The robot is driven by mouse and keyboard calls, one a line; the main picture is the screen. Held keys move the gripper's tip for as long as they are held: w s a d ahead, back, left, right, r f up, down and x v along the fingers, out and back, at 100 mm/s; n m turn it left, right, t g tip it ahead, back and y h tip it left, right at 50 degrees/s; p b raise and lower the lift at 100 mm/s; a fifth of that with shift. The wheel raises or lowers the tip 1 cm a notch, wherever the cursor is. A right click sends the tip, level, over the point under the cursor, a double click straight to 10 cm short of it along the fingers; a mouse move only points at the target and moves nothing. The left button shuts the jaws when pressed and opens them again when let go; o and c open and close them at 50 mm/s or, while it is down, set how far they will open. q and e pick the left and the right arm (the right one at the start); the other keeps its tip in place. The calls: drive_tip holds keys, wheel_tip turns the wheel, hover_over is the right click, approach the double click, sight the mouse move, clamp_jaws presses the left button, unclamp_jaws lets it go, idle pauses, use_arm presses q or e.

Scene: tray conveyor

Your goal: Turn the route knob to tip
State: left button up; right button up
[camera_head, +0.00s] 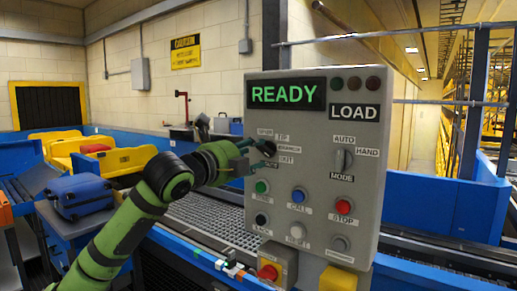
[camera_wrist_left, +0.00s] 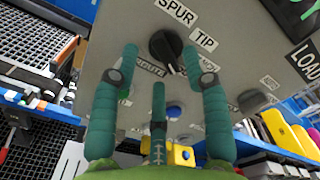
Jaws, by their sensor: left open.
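The grey control panel (camera_head: 315,215) stands upright in the middle of the head view. The black route knob (camera_wrist_left: 166,46) shows in the wrist view, with the SPUR label (camera_wrist_left: 175,12) above it and the TIP label (camera_wrist_left: 204,39) to its right. A pale mark on the knob points down in that view, away from TIP. My left gripper (camera_head: 258,149) is open at the panel's left side, over the knob. In the wrist view its fingers (camera_wrist_left: 160,52) flank the knob; I cannot tell if they touch it. In the head view the gripper mostly hides the knob. My right gripper is out of view.
The panel also has a green READY display (camera_head: 286,94), a LOAD label (camera_head: 354,112), a mode knob (camera_head: 347,160) and several push buttons, including a red one (camera_head: 344,206). A blue suitcase (camera_head: 80,196) and yellow trays (camera_head: 118,158) lie at the left. A grey mesh conveyor (camera_head: 215,221) runs behind.

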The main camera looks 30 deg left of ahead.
use_arm(q)
drive_tip(key=shift+w+d, duration=0.25)
drive_tip(key=shift+w, duration=0.9)
clamp_jaws()
